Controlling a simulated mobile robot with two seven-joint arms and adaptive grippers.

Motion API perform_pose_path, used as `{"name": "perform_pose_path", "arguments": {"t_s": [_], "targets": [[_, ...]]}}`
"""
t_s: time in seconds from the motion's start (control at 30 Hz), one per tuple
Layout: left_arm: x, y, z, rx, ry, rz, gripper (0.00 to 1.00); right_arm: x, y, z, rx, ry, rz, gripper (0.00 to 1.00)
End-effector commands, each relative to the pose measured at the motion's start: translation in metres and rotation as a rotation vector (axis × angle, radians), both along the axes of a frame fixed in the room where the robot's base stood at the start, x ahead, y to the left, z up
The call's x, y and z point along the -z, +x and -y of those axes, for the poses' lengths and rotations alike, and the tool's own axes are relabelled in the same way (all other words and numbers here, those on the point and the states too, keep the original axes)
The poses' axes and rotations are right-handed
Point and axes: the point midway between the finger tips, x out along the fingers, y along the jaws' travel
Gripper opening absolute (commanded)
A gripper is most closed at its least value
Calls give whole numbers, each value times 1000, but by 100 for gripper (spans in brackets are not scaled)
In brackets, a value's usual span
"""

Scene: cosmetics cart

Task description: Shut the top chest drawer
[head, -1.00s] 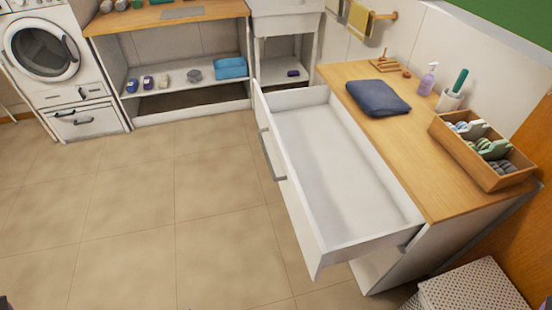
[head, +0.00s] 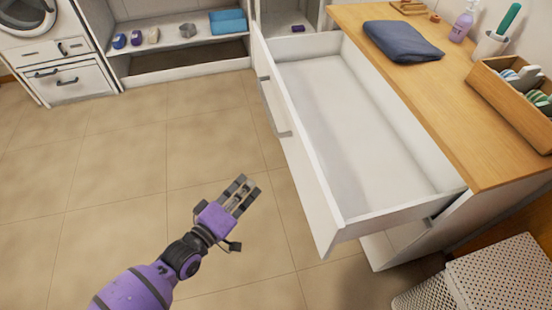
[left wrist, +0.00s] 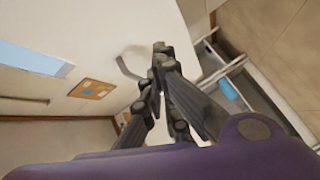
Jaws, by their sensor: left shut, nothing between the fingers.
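The top chest drawer (head: 345,120) is pulled far out of the white chest and is empty inside. Its white front (head: 318,190) faces left, with a grey handle (head: 284,133) on it. My left gripper (head: 246,188) is to the left of the drawer front, apart from it, with its fingers pointing up and right. In the left wrist view its fingers (left wrist: 160,58) are together and empty. A white panel with a curved handle (left wrist: 130,65) shows past them there, likely the drawer front. My right gripper is not in view.
The wooden chest top (head: 430,90) holds a folded dark blue cloth (head: 402,41), a purple pump bottle (head: 463,24) and a wooden organiser box (head: 515,100). A dotted white box (head: 500,275) stands at the lower right. Tiled floor left of the drawer is clear.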

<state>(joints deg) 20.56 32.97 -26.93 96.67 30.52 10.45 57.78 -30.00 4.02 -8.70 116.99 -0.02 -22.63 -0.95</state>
Motion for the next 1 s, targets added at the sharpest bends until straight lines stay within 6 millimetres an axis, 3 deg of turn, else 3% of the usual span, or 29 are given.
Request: {"name": "perform_pose_path", "arguments": {"t_s": [0.1,0.3,0.47,0.9,1.0], "targets": [[-7,0,-7,-39,-231,-78,0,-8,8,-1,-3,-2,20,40],[-19,4,-11,-63,-421,-129,0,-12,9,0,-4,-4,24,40],[-19,16,-4,-63,-429,-135,0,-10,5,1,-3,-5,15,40],[-20,93,42,-62,-426,-134,0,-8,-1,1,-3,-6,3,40],[-20,95,59,-63,-429,-136,0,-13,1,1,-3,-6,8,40]]}}
